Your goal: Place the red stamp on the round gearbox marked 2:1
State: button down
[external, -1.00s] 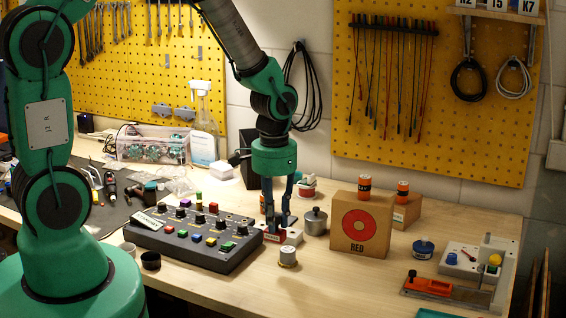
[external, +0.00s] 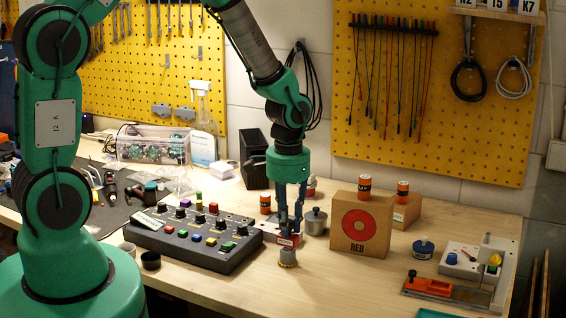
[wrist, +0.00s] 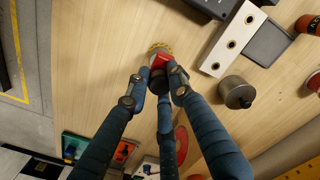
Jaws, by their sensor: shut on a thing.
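My gripper (external: 289,228) is shut on the red stamp (external: 288,240) and holds it upright, low over the bench. The red stamp also shows between the fingertips in the wrist view (wrist: 160,61). A second round metal body with a top knob (external: 315,222) stands behind to the right.
A white block with holes (wrist: 233,38) lies beside the gripper. The black button console (external: 195,238) is to the left. The cardboard box marked RED (external: 361,225) stands to the right. The bench front right of the gearbox is clear.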

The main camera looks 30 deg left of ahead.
jog(key=shift+f, duration=0.6)
jog(key=shift+f, duration=0.2)
jog(key=c, duration=1.5)
grip_release()
jog(key=shift+r, duration=0.2)
notch_tip(320, 180, up, 12)
jog(key=shift+r+p, duration=0.1)
jog(key=shift+p, duration=0.2)
